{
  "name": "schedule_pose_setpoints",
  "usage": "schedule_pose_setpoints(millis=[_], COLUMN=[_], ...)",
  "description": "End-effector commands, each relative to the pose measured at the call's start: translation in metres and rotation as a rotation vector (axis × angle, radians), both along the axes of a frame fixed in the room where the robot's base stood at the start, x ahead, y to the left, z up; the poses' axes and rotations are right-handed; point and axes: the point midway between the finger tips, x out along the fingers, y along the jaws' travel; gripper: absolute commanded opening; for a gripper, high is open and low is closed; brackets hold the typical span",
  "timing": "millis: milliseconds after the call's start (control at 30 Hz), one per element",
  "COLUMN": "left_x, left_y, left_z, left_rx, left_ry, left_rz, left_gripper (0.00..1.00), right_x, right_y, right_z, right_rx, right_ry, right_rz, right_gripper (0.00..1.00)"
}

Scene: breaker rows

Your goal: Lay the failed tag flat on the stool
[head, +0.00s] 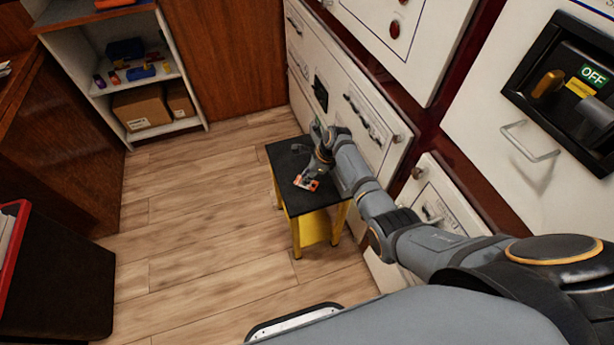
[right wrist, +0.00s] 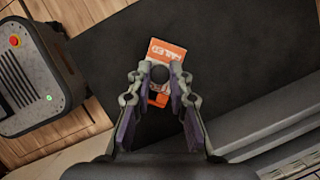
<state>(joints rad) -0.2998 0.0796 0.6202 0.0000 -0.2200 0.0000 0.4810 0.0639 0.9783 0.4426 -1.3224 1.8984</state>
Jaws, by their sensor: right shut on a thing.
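The failed tag (head: 308,184) is a small orange and white card. It also shows in the right wrist view (right wrist: 167,50), with a dark round spot between the fingertips. My right gripper (head: 314,172) is shut on the tag, over the near part of the black top of the stool (head: 284,158). The stool has yellow legs, and its dark top fills much of the right wrist view (right wrist: 240,55). I cannot tell whether the tag touches the top. The fingers (right wrist: 160,75) hide part of the tag. My left gripper is not in view.
White breaker cabinets (head: 350,105) stand close along the stool's right side. A shelf unit (head: 190,100) with boxes and small items stands at the back left. A dark box-like unit (head: 60,285) is at the left. Wooden floor (head: 200,230) is clear left of the stool.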

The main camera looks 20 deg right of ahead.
Motion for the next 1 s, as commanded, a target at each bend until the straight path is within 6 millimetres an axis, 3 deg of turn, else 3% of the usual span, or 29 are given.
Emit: schedule_pose_setpoints(millis=[600,633,800,1000], left_x=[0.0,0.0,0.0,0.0], left_y=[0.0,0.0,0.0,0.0], left_z=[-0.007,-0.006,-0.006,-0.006], left_rx=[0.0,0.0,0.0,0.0], left_ry=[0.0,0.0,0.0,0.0], left_rz=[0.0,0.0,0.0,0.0], left_gripper=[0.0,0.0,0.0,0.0], right_x=[0.0,0.0,0.0,0.0], right_y=[0.0,0.0,0.0,0.0], right_z=[-0.012,-0.011,-0.011,-0.011], right_rx=[0.0,0.0,0.0,0.0], right_ry=[0.0,0.0,0.0,0.0], right_rz=[0.0,0.0,0.0,0.0], right_gripper=[0.01,0.21,0.45,0.45])
